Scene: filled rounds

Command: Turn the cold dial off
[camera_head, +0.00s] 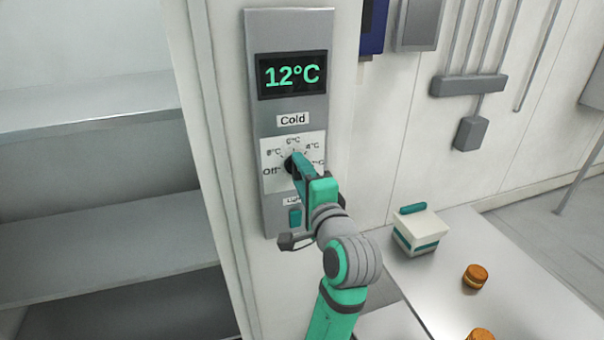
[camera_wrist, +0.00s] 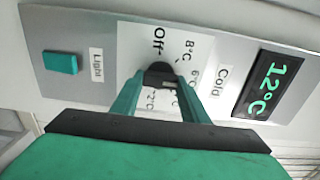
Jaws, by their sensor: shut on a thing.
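The cold dial (camera_head: 289,165) is a small black knob on a white scale plate, with Off at its left and several temperature marks around it. It sits on a grey wall panel (camera_head: 262,110) under a Cold label and a display (camera_head: 292,75) reading 12°C. My gripper (camera_head: 296,163) reaches the panel and is shut on the dial. In the wrist view the dial (camera_wrist: 160,72) is between the two green fingertips (camera_wrist: 160,80), near the word Off. The fingers hide part of the scale, and I cannot tell where the dial points.
A green light switch (camera_head: 295,217) is just below the dial, close to my gripper. A steel table (camera_head: 450,250) at the right holds a white box (camera_head: 416,232) and round orange-brown items (camera_head: 475,276). Empty shelves (camera_head: 90,110) are at the left.

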